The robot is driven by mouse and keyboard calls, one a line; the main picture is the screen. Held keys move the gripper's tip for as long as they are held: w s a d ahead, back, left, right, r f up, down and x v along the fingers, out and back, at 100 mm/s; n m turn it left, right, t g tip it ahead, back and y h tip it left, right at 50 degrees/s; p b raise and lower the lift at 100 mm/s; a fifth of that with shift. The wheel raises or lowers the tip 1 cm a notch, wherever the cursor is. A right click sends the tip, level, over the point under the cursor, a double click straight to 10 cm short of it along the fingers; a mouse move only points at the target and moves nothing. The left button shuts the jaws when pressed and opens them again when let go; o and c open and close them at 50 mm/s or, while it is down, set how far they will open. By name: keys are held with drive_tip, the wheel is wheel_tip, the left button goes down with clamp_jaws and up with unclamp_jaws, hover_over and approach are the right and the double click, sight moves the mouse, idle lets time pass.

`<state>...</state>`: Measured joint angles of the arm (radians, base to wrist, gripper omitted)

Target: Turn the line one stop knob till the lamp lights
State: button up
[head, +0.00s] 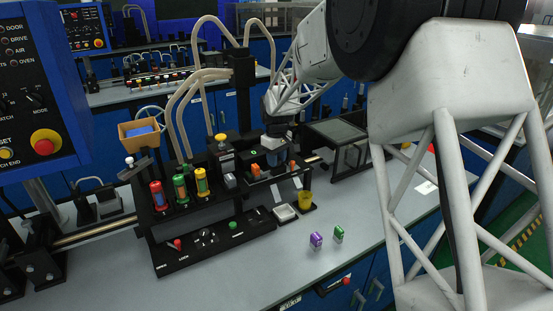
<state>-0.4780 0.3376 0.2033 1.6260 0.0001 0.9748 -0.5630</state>
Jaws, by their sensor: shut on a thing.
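My gripper (277,152) reaches down from the upper right onto a black fixture (262,186) at the middle of the near bench. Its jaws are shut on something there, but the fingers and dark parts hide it. Orange pieces sit on the fixture at the left (255,169) and right (293,165) of my gripper. A low black panel (212,243) in front carries a red knob (177,244), a dial (207,236) and a green knob (234,225).
Red, green and yellow cylinders (181,189) stand in a black rack left of my gripper. Pale curved tubes (182,112) rise behind them. A purple block (316,240) and a green block (338,233) lie on the grey bench (285,265). A yellow cup (305,200) stands nearby.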

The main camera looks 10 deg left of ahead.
drive_tip(key=m, duration=0.3)
drive_tip(key=shift+m, duration=2.4)
drive_tip(key=o, duration=0.9)
drive_tip(key=shift+r, duration=0.1)
drive_tip(key=shift+r, duration=3.8)
